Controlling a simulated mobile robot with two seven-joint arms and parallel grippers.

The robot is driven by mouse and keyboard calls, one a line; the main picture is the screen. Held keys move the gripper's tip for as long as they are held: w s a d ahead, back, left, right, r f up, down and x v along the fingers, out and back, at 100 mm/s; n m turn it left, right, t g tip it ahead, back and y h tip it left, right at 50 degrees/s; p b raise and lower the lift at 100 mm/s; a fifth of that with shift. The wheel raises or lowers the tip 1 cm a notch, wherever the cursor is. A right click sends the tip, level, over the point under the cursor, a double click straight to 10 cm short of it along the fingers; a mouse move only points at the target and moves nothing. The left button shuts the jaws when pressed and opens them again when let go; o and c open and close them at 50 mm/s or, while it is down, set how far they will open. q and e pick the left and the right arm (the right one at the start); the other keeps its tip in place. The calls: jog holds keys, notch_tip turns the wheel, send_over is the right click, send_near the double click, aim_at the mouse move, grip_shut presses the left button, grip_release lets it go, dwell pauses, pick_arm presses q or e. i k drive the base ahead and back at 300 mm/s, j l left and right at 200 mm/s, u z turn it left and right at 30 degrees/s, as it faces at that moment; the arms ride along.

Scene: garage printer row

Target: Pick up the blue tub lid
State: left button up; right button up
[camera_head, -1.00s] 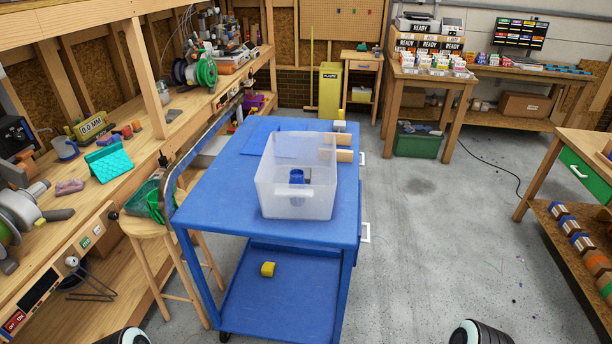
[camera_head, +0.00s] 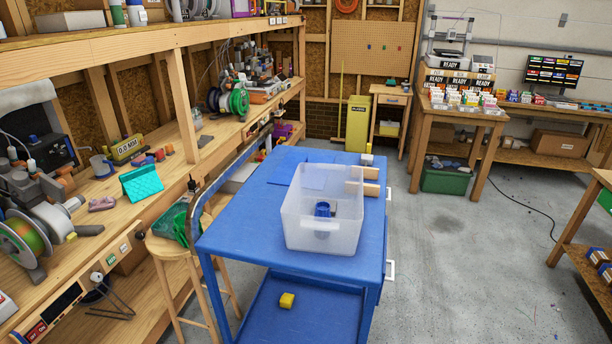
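The blue tub lid (camera_head: 282,170) appears as a thin flat blue sheet lying on the blue cart top (camera_head: 238,232), towards the back left. Its right part is behind the translucent tub (camera_head: 304,232), and its blue is close to the blue of the cart, so its edges are faint. The tub stands open on the cart, with a small dark blue object (camera_head: 322,210) inside. Neither of my grippers is in view.
Wooden blocks (camera_head: 371,189) lie at the cart's right edge behind the tub. A stool (camera_head: 170,247) with a green item stands between cart and workbench (camera_head: 120,212).

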aim_at(284, 173)
jog(key=z, duration=1.95)
jog(key=i+l+z, duration=0.2)
jog(key=i, duration=0.3)
jog(key=i+l+z, duration=0.2)
jog(key=i, duration=0.35)
jog(key=i+j+u, duration=0.15)
jog(key=i+u, duration=1.05)
jog(key=i+j+u, duration=0.1)
jog(key=i+u, duration=0.3)
jog(key=i, duration=0.3)
jog(key=i+l+u, duration=0.1)
jog(key=i+u, duration=0.25)
jog(key=i, duration=0.35)
jog(key=i+l+u, duration=0.1)
jog(key=i, duration=1.55)
jog(key=i+u, duration=0.45)
jog(key=i, duration=0.25)
jog(key=i+l+u, duration=0.15)
jog(key=i+u, duration=0.3)
jog(key=i, duration=0.25)
